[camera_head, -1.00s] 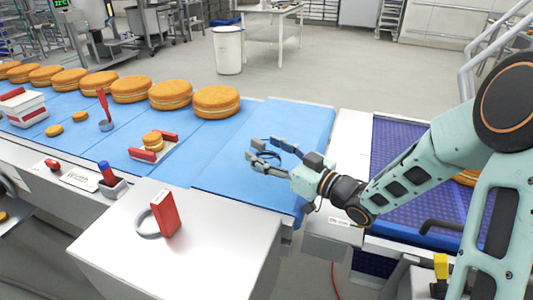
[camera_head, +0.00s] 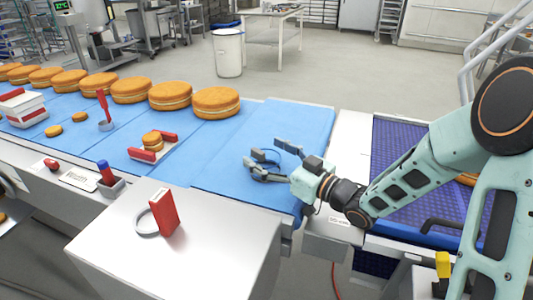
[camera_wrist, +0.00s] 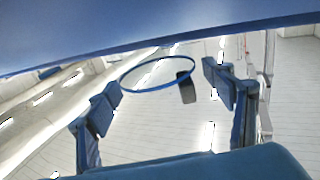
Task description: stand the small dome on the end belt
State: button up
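The small dome looks clear; its thin blue rim (camera_wrist: 158,89) and a dark knob-like piece (camera_wrist: 187,87) show in the wrist view. In the head view a thin dark ring (camera_head: 264,155) lies between the fingers. My gripper (camera_head: 266,160) points left, low over the right-end blue belt section (camera_head: 310,120), which I take as the end belt. Its fingers (camera_wrist: 162,82) are spread wide, with the rim reaching about from pad to pad. It appears to hold the dome. The clear wall is hard to see, and I cannot tell the gap beneath it.
Large round filled cakes (camera_head: 216,102) line the belt's far side. A small cake (camera_head: 152,140) sits between red-edged pieces left of my gripper. A red block with a ring (camera_head: 165,212) stands on the white front table (camera_head: 200,255). The end section's right part is clear.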

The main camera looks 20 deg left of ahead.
jog(key=shift+s+f, duration=0.15)
jog(key=shift+f, duration=0.35)
jog(key=shift+r+p, duration=0.45)
jog(key=shift+p, duration=0.15)
jog(key=v, duration=0.7)
jog(key=shift+d+r, duration=0.2)
jog(key=shift+r, duration=0.15)
